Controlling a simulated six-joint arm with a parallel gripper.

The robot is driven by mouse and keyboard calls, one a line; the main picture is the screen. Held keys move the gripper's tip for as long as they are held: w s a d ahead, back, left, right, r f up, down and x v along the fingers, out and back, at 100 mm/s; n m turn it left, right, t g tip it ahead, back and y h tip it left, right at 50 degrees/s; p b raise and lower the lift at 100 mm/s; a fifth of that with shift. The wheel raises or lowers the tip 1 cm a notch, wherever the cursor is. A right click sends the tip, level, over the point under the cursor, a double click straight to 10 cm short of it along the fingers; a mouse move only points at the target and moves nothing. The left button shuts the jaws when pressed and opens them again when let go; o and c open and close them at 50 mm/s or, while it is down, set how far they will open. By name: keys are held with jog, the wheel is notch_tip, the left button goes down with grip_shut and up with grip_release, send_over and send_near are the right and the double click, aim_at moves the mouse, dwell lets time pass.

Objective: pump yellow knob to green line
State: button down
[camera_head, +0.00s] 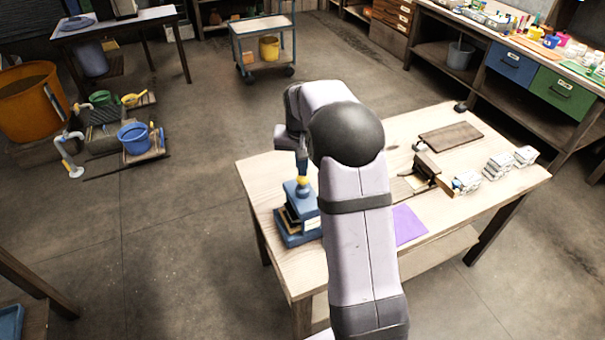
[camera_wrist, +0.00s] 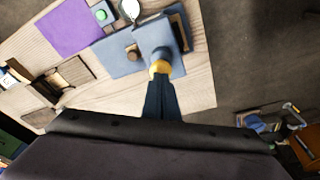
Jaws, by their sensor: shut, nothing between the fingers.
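The yellow knob (camera_head: 303,181) sits on top of a blue pump device (camera_head: 290,238) at the left end of the wooden table. My gripper (camera_head: 302,168) points down right above the knob, its fingers together and empty. In the wrist view the fingertips (camera_wrist: 160,80) overlap the yellow knob (camera_wrist: 159,66); they look in contact with its top, though a small gap cannot be ruled out. The blue device (camera_wrist: 125,50) shows behind it. I cannot make out a green line in either view; my arm covers part of the table.
A purple sheet (camera_head: 408,224) lies right of the device, partly behind my arm. A brown board (camera_head: 450,135), a dark clamp-like tool (camera_head: 426,165) and several white blocks (camera_head: 497,166) stand farther right. A small green-topped item (camera_wrist: 101,15) shows beside the device in the wrist view.

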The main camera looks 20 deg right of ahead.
jog(key=shift+r, duration=0.15)
notch_tip(320, 180, up, 6)
jog(key=p, duration=0.5)
dwell(0.6)
